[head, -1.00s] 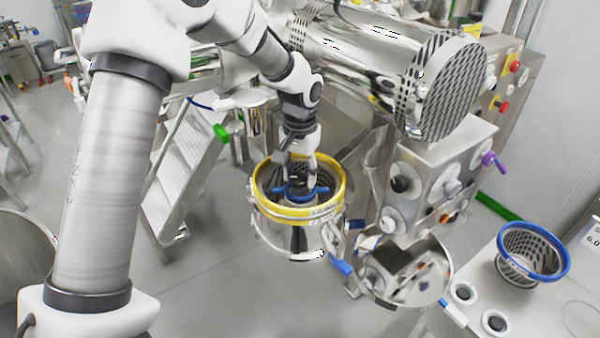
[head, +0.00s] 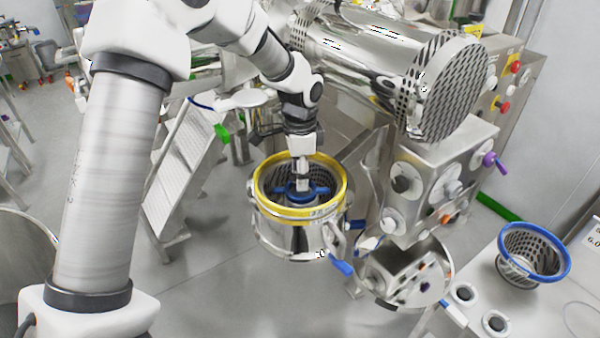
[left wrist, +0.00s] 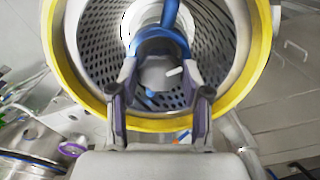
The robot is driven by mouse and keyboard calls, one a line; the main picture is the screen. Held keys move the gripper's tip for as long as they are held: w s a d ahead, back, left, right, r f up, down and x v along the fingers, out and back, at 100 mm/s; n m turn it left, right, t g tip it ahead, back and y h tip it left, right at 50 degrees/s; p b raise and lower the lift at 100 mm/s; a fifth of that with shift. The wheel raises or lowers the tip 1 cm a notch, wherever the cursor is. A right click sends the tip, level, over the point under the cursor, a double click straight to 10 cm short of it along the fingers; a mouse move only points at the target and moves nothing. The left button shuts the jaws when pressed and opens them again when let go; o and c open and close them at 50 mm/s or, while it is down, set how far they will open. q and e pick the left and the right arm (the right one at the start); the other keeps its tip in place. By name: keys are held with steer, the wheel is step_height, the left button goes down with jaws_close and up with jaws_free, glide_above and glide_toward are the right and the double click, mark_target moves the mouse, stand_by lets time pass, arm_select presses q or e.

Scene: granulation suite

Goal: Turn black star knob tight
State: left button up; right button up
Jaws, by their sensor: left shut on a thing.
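A steel basket with a yellow rim (head: 270,206) hangs in the middle of the head view, its perforated wall showing inside. A blue bar with a round hub (head: 318,190) lies across it; the blue part also shows in the left wrist view (left wrist: 170,15). My left gripper (head: 302,184) points straight down into the basket, at the hub. In the left wrist view its two fingers (left wrist: 158,74) are shut on a small grey-dark piece at the hub. I take this for the black star knob; its star shape is hidden. My right gripper is not in view.
A steel machine with a perforated drum end (head: 445,90) stands right of the basket. Its gearbox (head: 425,155) carries several knobs. A blue-rimmed basket (head: 508,262) stands on the bench at right. A stepladder (head: 178,165) is at left.

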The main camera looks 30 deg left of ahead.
arm_select(q)
steer(key=m, duration=0.6)
steer(key=shift+s+f+m, duration=0.1)
steer(key=shift+f+m, duration=0.1)
steer(key=shift+m, duration=0.1)
stand_by(0.4)
steer(key=o, duration=1.1)
steer(key=shift+o, duration=0.3)
steer(key=shift+r, duration=0.2)
steer(key=shift+w+r, duration=0.2)
steer(key=shift+r, duration=0.2)
step_height(320, 180, up, 11)
